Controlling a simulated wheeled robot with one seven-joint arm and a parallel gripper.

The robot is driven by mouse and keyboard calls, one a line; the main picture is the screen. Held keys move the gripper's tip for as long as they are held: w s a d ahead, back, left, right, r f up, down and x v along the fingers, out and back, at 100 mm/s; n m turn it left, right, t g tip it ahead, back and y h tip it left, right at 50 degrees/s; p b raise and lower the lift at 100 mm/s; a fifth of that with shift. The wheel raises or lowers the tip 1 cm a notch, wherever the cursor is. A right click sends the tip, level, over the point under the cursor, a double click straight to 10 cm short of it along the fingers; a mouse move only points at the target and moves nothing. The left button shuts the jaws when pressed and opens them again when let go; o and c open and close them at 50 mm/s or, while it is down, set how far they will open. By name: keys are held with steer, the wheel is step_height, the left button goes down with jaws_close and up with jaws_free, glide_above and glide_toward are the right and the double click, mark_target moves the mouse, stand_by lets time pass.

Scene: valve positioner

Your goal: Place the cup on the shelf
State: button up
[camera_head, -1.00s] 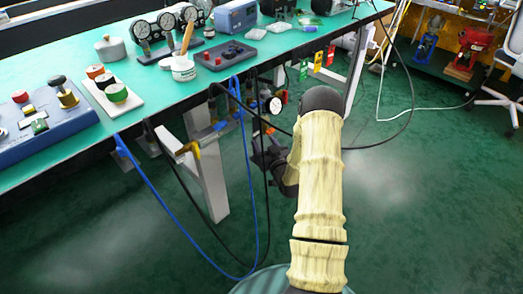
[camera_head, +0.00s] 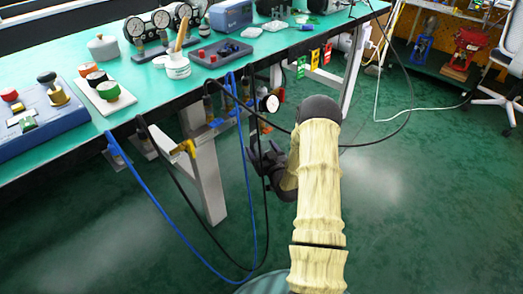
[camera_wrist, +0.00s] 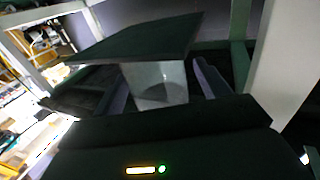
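A small white pot (camera_head: 177,66) with a wooden-handled brush stands upright on the green bench (camera_head: 72,75); it is the most cup-like thing in the head view, though I cannot be sure it is the cup. My dark gripper (camera_head: 264,157) is low beside the bench, apart from this pot, among hanging hoses; its fingers are hard to make out. In the wrist view a pale object (camera_wrist: 157,84) shows under a dark flat panel (camera_wrist: 140,40), beyond my gripper's body. I cannot tell what it is or whether it is held.
Blue and black hoses (camera_head: 150,205) loop down from the bench edge near my gripper. A bench leg (camera_head: 208,175) stands left of it. A rack shelf (camera_head: 440,65) with a blue and a red device is at the upper right. The floor (camera_head: 430,200) at right is clear.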

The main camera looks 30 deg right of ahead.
steer(key=shift+d, duration=0.1)
steer(key=shift+r, duration=0.2)
steer(key=s+p, duration=0.3)
steer(key=s, duration=0.9)
steer(key=shift+a, duration=0.25)
steer(key=shift+s, duration=0.1)
